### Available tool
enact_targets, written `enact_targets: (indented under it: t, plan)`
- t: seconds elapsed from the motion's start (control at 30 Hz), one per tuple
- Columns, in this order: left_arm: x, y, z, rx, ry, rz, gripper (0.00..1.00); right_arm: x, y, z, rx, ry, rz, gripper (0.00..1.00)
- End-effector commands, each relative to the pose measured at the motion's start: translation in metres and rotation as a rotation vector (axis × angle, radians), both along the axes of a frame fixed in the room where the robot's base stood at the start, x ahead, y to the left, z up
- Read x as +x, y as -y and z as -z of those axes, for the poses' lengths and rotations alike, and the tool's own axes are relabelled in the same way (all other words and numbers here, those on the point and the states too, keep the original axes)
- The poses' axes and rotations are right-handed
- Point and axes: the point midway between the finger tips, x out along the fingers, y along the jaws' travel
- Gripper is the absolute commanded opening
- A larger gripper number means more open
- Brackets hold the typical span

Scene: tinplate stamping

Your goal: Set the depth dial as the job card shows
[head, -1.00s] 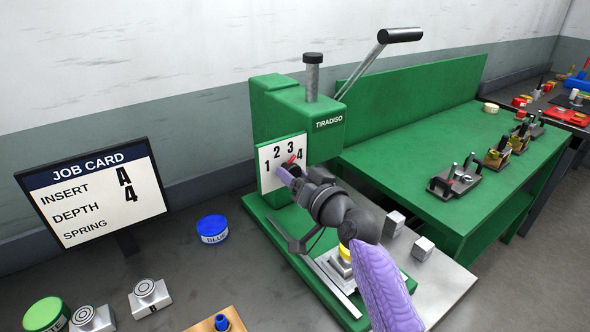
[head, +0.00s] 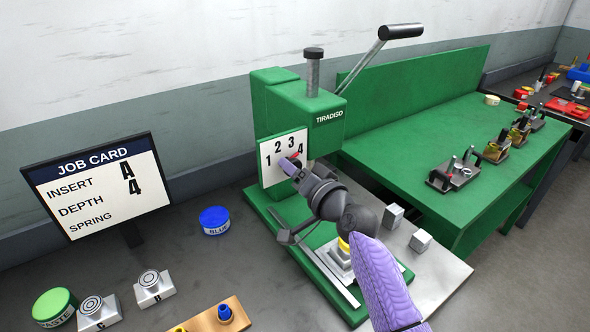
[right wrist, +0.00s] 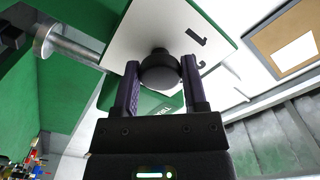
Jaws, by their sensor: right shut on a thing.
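The job card (head: 97,190) on a dark stand at the left reads INSERT A and DEPTH 4; the SPRING line shows no readable value. The green TIRADISO press (head: 290,105) has a white dial plate (head: 270,173) numbered 1 to 4. The dark depth dial (right wrist: 160,70) sits on that plate, and its red pointer (head: 297,156) points up and right, toward the 4. My right gripper (head: 294,168) is shut on the dial, with a finger on each side of it in the right wrist view (right wrist: 160,64). It partly hides the dial in the head view. My left gripper is out of view.
A blue tin (head: 214,221), blocks B (head: 153,289) and C (head: 98,313), a green WASTE tin (head: 54,306) and a wooden tray (head: 205,318) are on the grey bench. Two metal blocks (head: 393,215) stand right of my arm. A green table behind holds several fixtures.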

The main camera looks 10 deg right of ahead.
Motion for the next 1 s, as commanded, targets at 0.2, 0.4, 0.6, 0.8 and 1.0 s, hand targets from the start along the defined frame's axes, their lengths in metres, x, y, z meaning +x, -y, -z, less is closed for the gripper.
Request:
enact_targets:
  t: [0.2, 0.4, 0.6, 0.8, 1.0]
  plan:
    - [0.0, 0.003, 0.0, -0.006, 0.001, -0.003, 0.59, 0.0, 0.0, 0.0, 0.001, 0.0, 0.0, 0.64]
    - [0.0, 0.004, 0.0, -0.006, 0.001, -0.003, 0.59, 0.0, 0.0, 0.0, 0.0, 0.0, 0.0, 0.89]
    - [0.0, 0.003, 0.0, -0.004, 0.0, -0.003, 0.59, -0.001, 0.0, 0.0, 0.0, 0.0, 0.0, 0.89]
    - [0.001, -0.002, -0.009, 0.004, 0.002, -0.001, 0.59, -0.032, 0.013, -0.001, -0.003, -0.001, 0.001, 0.89]
    - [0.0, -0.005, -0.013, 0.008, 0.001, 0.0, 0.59, -0.074, 0.03, 0.0, -0.003, -0.002, 0.0, 0.89]
